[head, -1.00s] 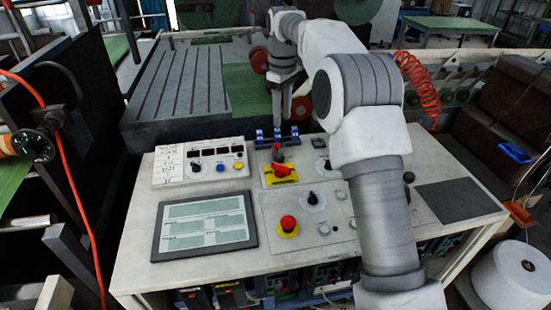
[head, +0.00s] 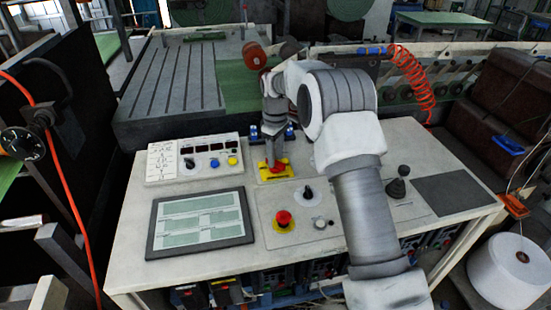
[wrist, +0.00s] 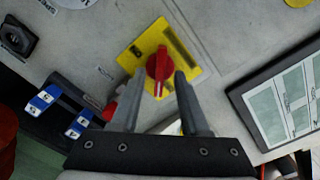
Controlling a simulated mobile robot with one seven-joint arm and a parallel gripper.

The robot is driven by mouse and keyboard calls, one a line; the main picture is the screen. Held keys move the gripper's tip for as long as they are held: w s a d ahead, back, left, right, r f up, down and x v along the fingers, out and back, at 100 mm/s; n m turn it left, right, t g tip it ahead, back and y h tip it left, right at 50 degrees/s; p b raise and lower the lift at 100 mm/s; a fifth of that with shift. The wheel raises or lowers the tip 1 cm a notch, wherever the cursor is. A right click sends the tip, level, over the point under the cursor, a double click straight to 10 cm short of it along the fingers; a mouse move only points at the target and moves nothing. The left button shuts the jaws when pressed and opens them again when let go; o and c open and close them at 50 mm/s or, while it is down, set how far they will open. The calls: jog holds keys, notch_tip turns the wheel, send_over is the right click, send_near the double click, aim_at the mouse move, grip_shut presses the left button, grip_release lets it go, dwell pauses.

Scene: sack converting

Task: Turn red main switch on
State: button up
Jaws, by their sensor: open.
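The red main switch (head: 279,166) is a red rotary handle on a yellow plate (head: 264,176) on the console top. In the wrist view the red handle (wrist: 158,66) stands near the middle, with its long axis running roughly up and down the picture on the yellow plate (wrist: 184,48). My gripper (wrist: 156,76) is open, one finger on each side of the handle, with visible gaps to it. In the head view my gripper (head: 272,160) comes down over the switch and hides part of it. Whether the fingers touch the handle cannot be told.
A red emergency button (head: 284,218) on a yellow disc sits nearer the front. A black rotary knob (head: 307,192) is to its right, and a screen panel (head: 240,238) lies left. A joystick (head: 398,186) is at right.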

jog(key=shift+f, duration=0.6)
grip_shut()
